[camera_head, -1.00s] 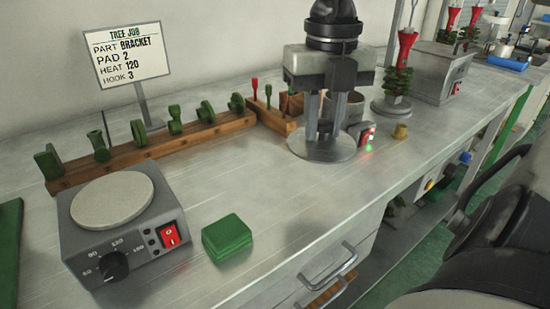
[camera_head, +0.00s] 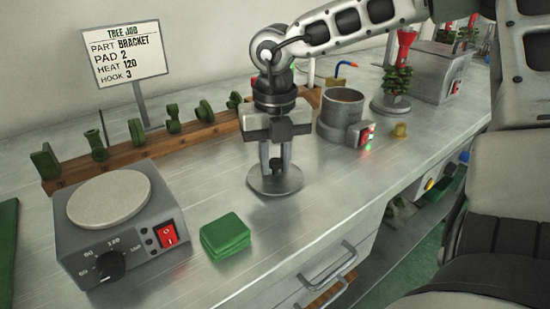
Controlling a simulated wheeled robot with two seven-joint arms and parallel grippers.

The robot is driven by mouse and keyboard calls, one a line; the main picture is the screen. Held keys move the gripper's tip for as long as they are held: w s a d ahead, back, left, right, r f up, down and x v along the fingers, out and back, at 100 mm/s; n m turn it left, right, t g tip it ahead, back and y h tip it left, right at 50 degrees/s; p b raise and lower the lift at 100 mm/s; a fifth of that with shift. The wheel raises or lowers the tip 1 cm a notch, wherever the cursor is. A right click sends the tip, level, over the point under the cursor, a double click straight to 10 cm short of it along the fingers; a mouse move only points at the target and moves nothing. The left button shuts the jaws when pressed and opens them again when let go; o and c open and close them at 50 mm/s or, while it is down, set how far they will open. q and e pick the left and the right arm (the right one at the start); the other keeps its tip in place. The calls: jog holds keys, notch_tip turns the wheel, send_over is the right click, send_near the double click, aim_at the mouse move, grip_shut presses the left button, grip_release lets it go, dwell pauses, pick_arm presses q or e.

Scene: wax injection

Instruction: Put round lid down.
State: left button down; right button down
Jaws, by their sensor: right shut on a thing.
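The round lid (camera_head: 276,182) is a flat grey metal disc in the middle of the bench. My right gripper (camera_head: 275,168) points straight down over it, its two fingers shut on the grip at the lid's centre. The lid looks level and at or very close to the bench top; I cannot tell for sure whether it touches. The grip is mostly hidden between the fingers. A round metal pot (camera_head: 342,108) stands open behind and to the right of the lid. My left gripper does not show.
A hot plate (camera_head: 110,197) stands at the left, with green blocks (camera_head: 226,236) to its right. A wooden rack (camera_head: 190,135) of green pieces runs behind. A job sign (camera_head: 126,52) stands at the back.

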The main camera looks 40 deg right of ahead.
aim_at(275, 160)
jog(key=c, duration=1.2)
grip_release()
jog(key=shift+c, duration=0.2)
notch_tip(275, 160, up, 12)
jog(key=p, duration=0.1)
